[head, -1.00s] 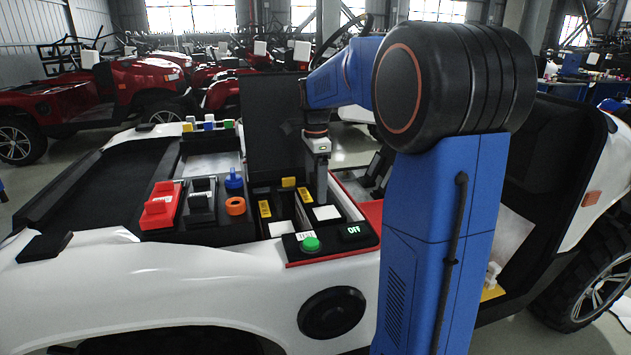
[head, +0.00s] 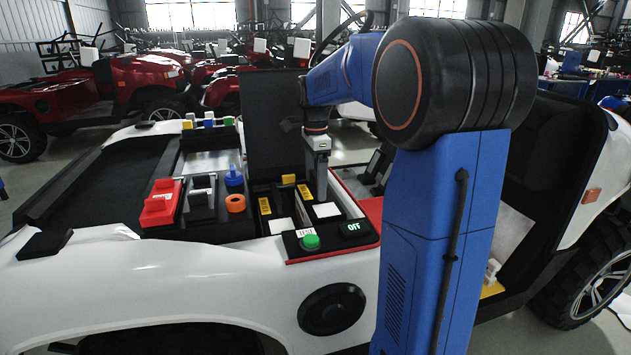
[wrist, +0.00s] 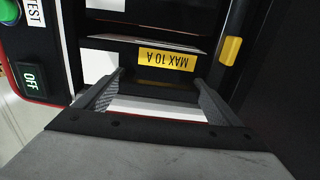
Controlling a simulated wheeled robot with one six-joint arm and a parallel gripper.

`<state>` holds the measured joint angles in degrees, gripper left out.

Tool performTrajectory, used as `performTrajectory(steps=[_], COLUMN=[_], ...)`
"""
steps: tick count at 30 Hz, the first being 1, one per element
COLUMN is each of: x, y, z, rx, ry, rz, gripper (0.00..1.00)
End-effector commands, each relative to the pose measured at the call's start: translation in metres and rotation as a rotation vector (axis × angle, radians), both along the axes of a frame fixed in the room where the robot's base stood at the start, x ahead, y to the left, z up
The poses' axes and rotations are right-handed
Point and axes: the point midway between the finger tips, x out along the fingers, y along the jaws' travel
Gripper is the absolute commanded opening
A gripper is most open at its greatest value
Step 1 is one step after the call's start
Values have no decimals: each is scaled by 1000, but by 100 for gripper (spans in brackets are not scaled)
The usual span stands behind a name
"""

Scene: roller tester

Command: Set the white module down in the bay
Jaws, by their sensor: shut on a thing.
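My gripper (head: 321,198) reaches down into the right-hand bay (head: 338,190) of the black box in the head view. In the wrist view my gripper (wrist: 158,97) has its two grey fingers on either side of the white module (wrist: 158,107), which shows as a white strip between them. Its lower part is hidden, and I cannot tell whether it touches the bay floor. A divider with a yellow "MAX 10 A" label (wrist: 166,60) runs beside the module. In the head view I cannot make out the module apart from a white patch (head: 326,210) in front of the fingers.
A panel with a green button (head: 310,241) and a lit "OFF" display (head: 354,228) borders the box's near edge. A dark upright lid (head: 272,122) stands behind. Red block (head: 160,203), orange ring (head: 235,203) and blue part (head: 234,177) sit to the left.

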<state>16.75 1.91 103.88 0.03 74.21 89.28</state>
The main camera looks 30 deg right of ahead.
Motion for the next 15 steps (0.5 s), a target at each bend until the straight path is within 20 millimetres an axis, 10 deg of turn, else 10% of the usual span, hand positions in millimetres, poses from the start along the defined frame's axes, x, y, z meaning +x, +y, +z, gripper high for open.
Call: performTrajectory(steps=[15], x=[1], y=[0], z=[-6], rx=[-1], ry=[-3], rz=[0], gripper=[26])
